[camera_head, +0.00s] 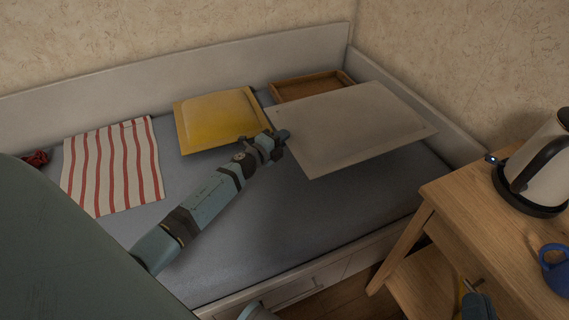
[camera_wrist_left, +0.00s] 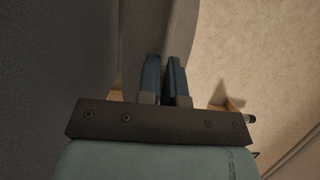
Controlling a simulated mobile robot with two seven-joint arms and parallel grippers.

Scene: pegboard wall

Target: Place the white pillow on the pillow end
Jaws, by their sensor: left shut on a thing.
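The white pillow (camera_head: 350,125), greyish in this light, is in the right half of the head view, over the right end of the bed (camera_head: 290,220). My left gripper (camera_head: 280,138) is shut on the pillow's left edge. The pillow looks flat and seems raised above the mattress, its right corner overlapping the bed's end board. In the left wrist view, a pale grey surface, likely the pillow (camera_wrist_left: 178,25), shows at the fingers (camera_wrist_left: 164,75). My right gripper (camera_head: 473,288) is low at the right by the wooden stand, and its jaws are too small to read.
A yellow pillow (camera_head: 217,118) and a red-striped cloth (camera_head: 112,168) lie on the bed. A wooden tray (camera_head: 308,86) is at the back right, behind the white pillow. A kettle (camera_head: 540,165) and blue mug (camera_head: 555,270) stand on the wooden table (camera_head: 480,195). The front mattress is clear.

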